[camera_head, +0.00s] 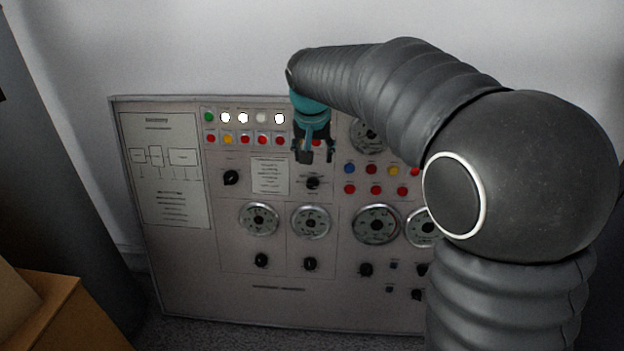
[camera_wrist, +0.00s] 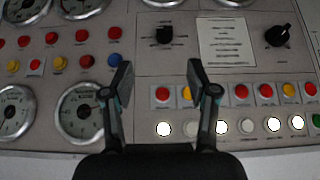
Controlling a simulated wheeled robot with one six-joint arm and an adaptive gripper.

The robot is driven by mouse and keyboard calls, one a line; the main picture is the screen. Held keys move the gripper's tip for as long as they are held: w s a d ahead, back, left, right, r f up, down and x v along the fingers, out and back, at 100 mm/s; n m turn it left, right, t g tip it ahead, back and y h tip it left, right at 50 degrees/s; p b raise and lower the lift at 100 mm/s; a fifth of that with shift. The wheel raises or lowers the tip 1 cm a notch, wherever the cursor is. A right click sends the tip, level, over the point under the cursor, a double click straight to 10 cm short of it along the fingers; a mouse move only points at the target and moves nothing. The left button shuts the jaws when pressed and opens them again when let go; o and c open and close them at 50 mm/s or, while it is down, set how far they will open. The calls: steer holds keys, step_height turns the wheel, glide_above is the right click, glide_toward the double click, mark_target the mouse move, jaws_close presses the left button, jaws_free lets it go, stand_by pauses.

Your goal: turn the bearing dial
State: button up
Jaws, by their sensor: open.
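A control panel (camera_head: 235,290) stands against the wall, with several black rotary knobs. I cannot read which one is the bearing dial. One black knob (camera_head: 313,183) sits just below my gripper (camera_head: 314,157); another black knob (camera_head: 231,177) is to its left, across a white label. In the wrist view, which shows the panel upside down, the nearer knob (camera_wrist: 164,35) lies ahead between the lines of my fingers, and the other knob (camera_wrist: 279,36) is at the upper right. My gripper (camera_wrist: 159,78) is open, with nothing between its fingers and apart from the knobs.
Rows of coloured buttons and lit white lamps (camera_wrist: 222,127) lie beside my fingers. Round gauges (camera_head: 259,219) fill the middle of the panel, with more knobs below. A brown box (camera_head: 70,310) stands at the lower left. My arm hides the panel's right side.

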mark_target(312, 185)
steer(key=x, duration=1.4)
steer(key=shift+w+a, duration=0.25)
steer(key=shift+a, duration=0.15)
jaws_close()
